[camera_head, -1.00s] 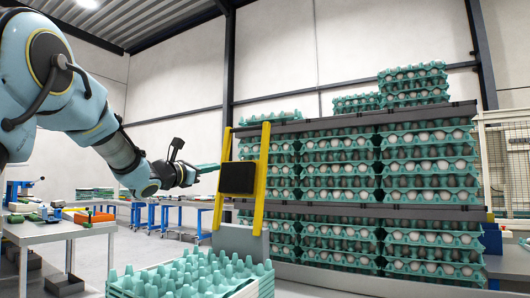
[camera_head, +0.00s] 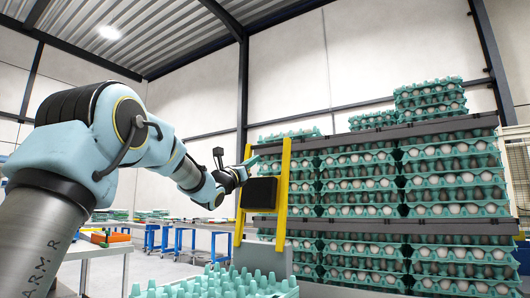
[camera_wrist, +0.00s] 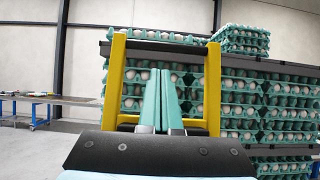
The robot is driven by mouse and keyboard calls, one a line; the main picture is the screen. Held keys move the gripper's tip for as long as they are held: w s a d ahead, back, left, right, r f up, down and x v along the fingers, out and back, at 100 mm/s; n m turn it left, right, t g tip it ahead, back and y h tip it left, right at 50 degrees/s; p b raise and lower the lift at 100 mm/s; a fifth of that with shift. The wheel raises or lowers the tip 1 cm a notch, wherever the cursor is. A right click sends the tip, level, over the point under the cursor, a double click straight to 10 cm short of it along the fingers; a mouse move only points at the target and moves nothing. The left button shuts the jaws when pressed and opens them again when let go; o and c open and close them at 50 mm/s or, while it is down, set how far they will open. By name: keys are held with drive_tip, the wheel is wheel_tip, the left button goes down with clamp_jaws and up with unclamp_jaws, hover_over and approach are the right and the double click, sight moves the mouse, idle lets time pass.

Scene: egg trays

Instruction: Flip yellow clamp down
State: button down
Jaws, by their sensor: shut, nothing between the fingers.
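The yellow clamp (camera_head: 281,200) is a frame of two upright bars with a black pad (camera_head: 259,193) between them, in front of the stacked egg trays. It stands upright in the head view. In the wrist view the clamp (camera_wrist: 115,80) shows as two bars joined by a top crossbar. My gripper (camera_head: 249,162) is at the upper end of the clamp's left bar in the head view. In the wrist view my gripper's green fingers (camera_wrist: 160,100) are shut with nothing between them, and they point at the space between the bars. I cannot tell whether they touch the clamp.
Tall stacks of green egg trays (camera_head: 455,180) with grey dividers (camera_head: 400,226) fill the right side behind the clamp. Empty green trays (camera_head: 215,285) sit low in front. Work tables (camera_head: 100,247) stand at the left.

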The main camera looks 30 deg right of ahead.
drive_tip(key=p+x, duration=0.3)
drive_tip(key=x, duration=0.5)
drive_tip(key=shift+w+r, duration=0.1)
